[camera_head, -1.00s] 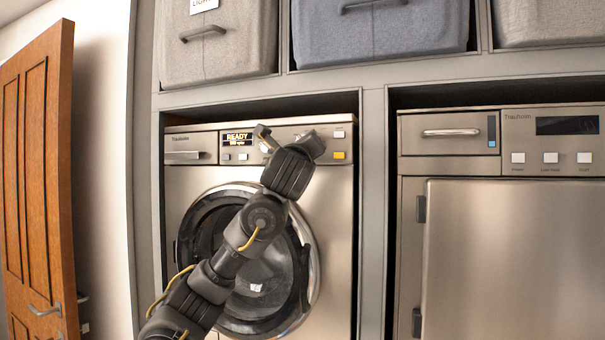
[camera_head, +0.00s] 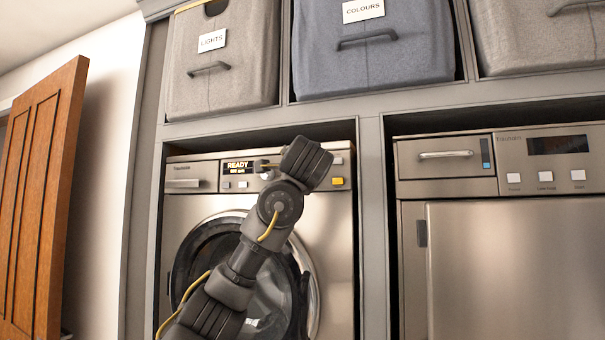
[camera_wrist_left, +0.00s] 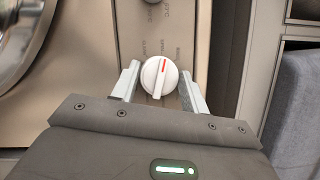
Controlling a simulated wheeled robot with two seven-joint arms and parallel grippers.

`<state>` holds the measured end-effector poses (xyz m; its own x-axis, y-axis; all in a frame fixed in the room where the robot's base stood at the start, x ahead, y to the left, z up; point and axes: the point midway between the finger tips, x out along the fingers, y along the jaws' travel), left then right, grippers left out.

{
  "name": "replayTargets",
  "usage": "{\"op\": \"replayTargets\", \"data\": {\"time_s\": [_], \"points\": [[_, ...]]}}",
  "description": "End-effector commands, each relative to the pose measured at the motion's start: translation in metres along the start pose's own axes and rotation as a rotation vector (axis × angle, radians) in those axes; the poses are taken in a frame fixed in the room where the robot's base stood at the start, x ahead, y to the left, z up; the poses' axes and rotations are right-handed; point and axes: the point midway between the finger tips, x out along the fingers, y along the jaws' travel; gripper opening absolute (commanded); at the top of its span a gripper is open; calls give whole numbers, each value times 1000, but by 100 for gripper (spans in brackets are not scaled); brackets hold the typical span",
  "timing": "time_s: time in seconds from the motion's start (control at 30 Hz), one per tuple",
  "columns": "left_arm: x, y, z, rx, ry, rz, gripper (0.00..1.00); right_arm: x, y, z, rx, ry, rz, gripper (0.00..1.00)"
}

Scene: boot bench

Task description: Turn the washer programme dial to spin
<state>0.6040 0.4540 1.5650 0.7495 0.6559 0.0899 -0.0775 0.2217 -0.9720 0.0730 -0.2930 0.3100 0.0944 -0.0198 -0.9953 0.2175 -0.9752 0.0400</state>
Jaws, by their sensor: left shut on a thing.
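The washer (camera_head: 340,230) stands in the left bay, its panel display (camera_head: 238,167) reading READY above a smaller line I cannot read clearly. The white programme dial (camera_wrist_left: 158,76) shows in the left wrist view, with a red mark pointing up and slightly right. In the head view my left wrist hides the dial and the fingertips. My right gripper is not in view.
The round washer door (camera_head: 200,255) is below the panel, partly behind my left arm. A second appliance (camera_head: 500,250) stands to the right, past a grey upright. Fabric bins, LIGHTS (camera_head: 225,90) and COLOURS (camera_head: 372,65), sit above. A wooden door (camera_head: 45,200) is at left.

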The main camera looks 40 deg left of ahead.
Motion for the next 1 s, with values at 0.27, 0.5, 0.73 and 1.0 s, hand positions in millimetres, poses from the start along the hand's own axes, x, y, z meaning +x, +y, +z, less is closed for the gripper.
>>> {"op": "replayTargets", "data": {"time_s": [0.27, 0.5, 0.73, 1.0], "points": [[0, 0, 0, -53, 0, 22, 22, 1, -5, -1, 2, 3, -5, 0], [0, 0, 0, -59, 0, 24, 22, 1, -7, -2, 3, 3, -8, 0], [0, 0, 0, -59, 1, 24, 50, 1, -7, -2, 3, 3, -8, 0], [0, 0, 0, -58, 1, 24, 66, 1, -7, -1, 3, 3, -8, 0]]}}
